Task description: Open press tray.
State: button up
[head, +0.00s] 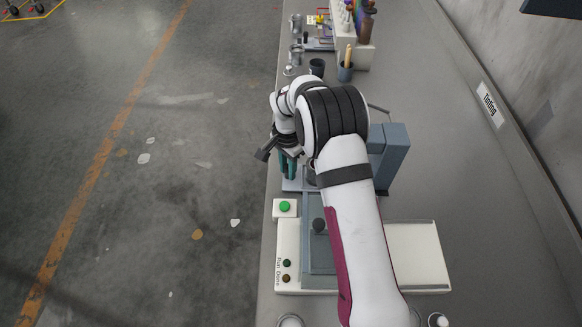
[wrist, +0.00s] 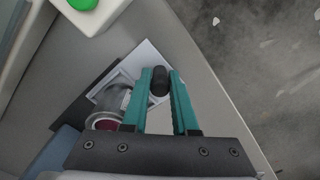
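My gripper (wrist: 160,82) has two teal fingers, and a black round knob (wrist: 159,81) fills the gap between their tips, with a finger against each side. The knob stands on a pale flat plate (wrist: 147,56), seemingly the press tray, near the bench edge. A metal cup (wrist: 110,101) with dark red inside sits beside the fingers in a square frame on the plate. In the head view my gripper (head: 289,166) points down beside the blue-grey press (head: 391,150). My arm hides part of the press and tray.
The floor at left is open.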

jog(key=o, duration=0.4)
jog(key=shift+o, duration=0.2)
notch_tip(320, 180, up, 16)
jog(key=shift+f, duration=0.1)
